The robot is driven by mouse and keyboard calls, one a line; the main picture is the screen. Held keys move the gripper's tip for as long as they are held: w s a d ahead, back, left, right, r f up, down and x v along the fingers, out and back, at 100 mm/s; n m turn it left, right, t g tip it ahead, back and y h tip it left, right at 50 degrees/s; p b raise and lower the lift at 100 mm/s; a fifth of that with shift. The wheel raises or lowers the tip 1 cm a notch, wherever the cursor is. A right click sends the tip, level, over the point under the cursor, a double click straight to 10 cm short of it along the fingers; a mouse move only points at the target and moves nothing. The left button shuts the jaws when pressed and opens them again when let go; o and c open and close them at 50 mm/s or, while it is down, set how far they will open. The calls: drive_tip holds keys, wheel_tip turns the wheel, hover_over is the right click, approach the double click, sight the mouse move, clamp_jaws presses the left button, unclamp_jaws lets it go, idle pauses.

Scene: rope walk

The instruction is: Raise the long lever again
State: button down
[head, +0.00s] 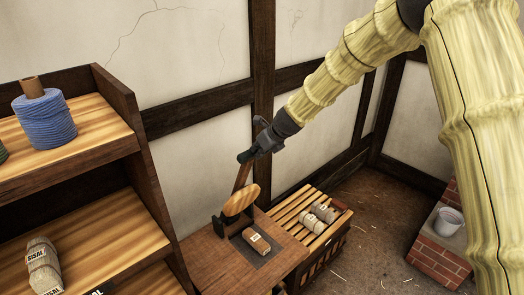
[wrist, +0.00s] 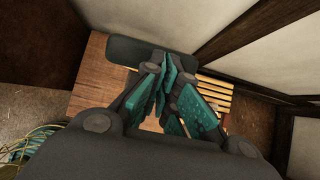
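The long lever (head: 243,177) is a brown wooden bar on a small press at the left of the workbench. It stands steeply raised, leaning slightly right, with an oval pale-wood piece (head: 240,200) near its foot. My gripper (head: 252,154) is at the lever's upper end, and its dark fingers cover that end. In the wrist view my gripper's teal finger pads (wrist: 172,85) are close together. A dark rounded bar (wrist: 125,50) shows behind them. Whether the pads clamp the lever is hidden.
The wooden workbench (head: 215,262) bears a wrapped bundle (head: 256,240) below the lever. A slatted rack (head: 287,212) with pale bundles adjoins it. Shelves (head: 150,190) stand at left, a timbered wall (head: 205,125) behind. A brick block (head: 437,258) with a bucket (head: 448,222) is at right.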

drive_tip(key=w+a+r+b+v, duration=0.1)
drive_tip(key=b+v, duration=0.2)
drive_tip(key=v, duration=0.6)
drive_tip(key=shift+r, duration=0.25)
idle(0.4)
drive_tip(key=shift+w, duration=0.15)
